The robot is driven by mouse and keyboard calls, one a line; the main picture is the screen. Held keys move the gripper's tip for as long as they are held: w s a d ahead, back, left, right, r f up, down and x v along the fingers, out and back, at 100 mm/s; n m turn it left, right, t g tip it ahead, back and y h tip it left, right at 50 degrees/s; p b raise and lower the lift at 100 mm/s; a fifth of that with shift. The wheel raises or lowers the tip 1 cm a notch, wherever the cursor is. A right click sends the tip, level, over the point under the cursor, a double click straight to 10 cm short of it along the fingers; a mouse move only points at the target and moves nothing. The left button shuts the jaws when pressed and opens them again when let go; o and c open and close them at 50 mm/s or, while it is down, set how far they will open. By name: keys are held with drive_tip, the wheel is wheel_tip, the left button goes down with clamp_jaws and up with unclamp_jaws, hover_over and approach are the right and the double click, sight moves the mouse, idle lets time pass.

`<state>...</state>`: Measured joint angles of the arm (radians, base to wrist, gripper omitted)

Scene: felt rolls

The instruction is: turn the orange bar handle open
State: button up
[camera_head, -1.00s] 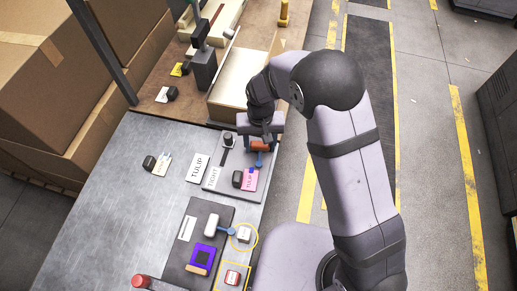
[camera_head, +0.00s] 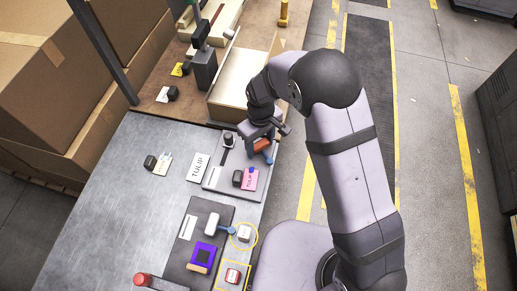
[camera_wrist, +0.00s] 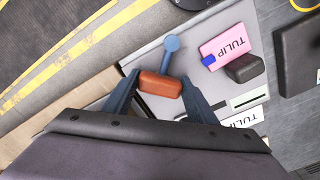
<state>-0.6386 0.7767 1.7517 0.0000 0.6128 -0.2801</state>
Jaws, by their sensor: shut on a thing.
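In the wrist view the handle (camera_wrist: 160,85) is a short rounded orange bar with a blue arm and round blue knob (camera_wrist: 171,43) sticking out. My gripper (camera_wrist: 160,80) has one finger at each end of the bar and is shut on it. In the head view my gripper (camera_head: 261,141) comes down over the handle from above and hides part of it. The handle's pivot is hidden.
A pink TULIP card (camera_head: 249,178) and a dark block (camera_head: 237,179) lie near the handle. A black knob (camera_head: 228,140) stands left of it. A dark panel with a white-and-blue handle (camera_head: 212,225) is nearer. A wooden box (camera_head: 238,82) stands behind.

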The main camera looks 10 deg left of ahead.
sight(260, 143)
drive_tip(key=n, duration=0.5)
drive_tip(key=shift+f+p, duration=0.1)
drive_tip(key=shift+p, duration=0.2)
drive_tip(key=n, duration=0.3)
drive_tip(key=shift+s+d+f, duration=0.1)
idle(0.5)
drive_tip(key=o, duration=1.1)
drive_tip(key=shift+r, duration=0.25)
drive_tip(key=shift+r+p, duration=2)
drive_tip(key=shift+r, duration=0.4)
